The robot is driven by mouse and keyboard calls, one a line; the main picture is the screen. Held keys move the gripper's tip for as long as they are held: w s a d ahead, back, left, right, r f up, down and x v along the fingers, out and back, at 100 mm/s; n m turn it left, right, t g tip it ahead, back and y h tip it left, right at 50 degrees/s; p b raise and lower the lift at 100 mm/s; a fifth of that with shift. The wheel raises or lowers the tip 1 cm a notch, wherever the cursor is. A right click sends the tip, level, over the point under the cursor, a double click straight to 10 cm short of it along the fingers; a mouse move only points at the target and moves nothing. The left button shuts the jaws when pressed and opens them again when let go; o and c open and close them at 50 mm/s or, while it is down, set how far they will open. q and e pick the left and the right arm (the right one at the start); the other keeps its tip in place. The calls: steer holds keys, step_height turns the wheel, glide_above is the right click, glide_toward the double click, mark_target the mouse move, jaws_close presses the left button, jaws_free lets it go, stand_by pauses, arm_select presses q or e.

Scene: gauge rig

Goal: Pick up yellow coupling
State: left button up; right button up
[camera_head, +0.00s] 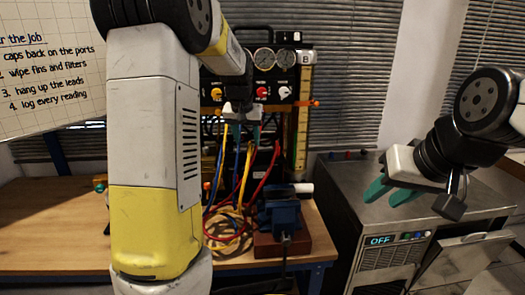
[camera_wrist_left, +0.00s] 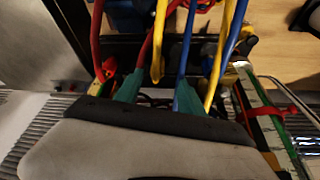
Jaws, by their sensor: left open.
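My left gripper (camera_head: 242,132) is in front of the gauge panel, its teal fingers pointing down among the hoses. In the left wrist view the fingers of my left gripper (camera_wrist_left: 158,84) stand apart. A yellow hose (camera_wrist_left: 160,40) reaches down to the gap between them; contact cannot be told. A second yellow hose (camera_wrist_left: 214,75) passes to the right of the fingers. I cannot make out a yellow coupling clearly in either view. My right gripper (camera_head: 389,192) is at the right above the metal cabinet, its teal fingers apart and empty.
Red hoses (camera_wrist_left: 97,40) and blue hoses (camera_wrist_left: 181,60) run close beside the fingers. A blue vise (camera_head: 283,212) stands on the wooden bench (camera_head: 50,220). The metal cabinet (camera_head: 345,200) is at the right. The bench's left part is mostly clear.

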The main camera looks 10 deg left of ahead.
mark_target(250, 146)
arm_select(q)
steer(key=x, duration=0.5)
steer(key=shift+d+f, duration=0.25)
steer(key=shift+c, duration=0.2)
jaws_close()
